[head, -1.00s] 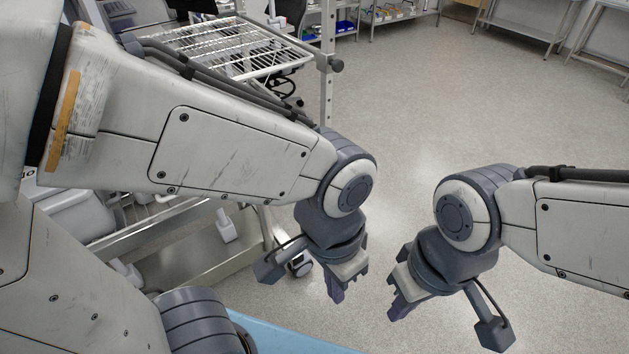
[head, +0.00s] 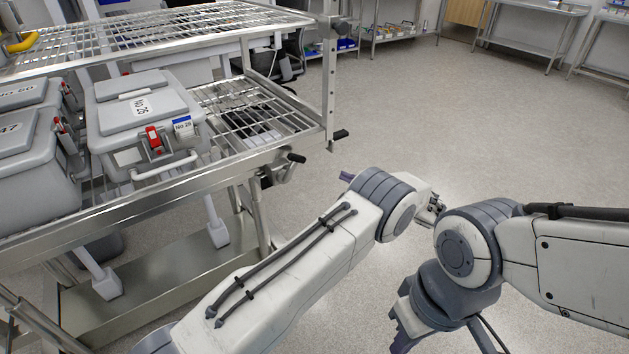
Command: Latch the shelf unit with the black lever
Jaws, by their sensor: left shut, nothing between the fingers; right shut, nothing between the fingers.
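The metal shelf unit (head: 328,80) stands at the left, with wire decks and a front post. A black-handled lever (head: 291,158) sits at its front corner near a bracket, and another black handle (head: 340,134) sticks out at the post's foot. I cannot tell whether either is latched. My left gripper (head: 430,208) is shut and empty, mostly hidden behind its own wrist. It is over the floor, to the right of the levers and apart from them. My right gripper (head: 404,325) is shut and empty at the bottom centre, away from the unit.
Grey lidded boxes stand on the left deck, one labelled No 26 (head: 130,105) with a red latch. A yellow handle (head: 20,43) shows at the upper left. Steel tables (head: 530,10) stand at the far back. The floor (head: 480,130) to the right is clear.

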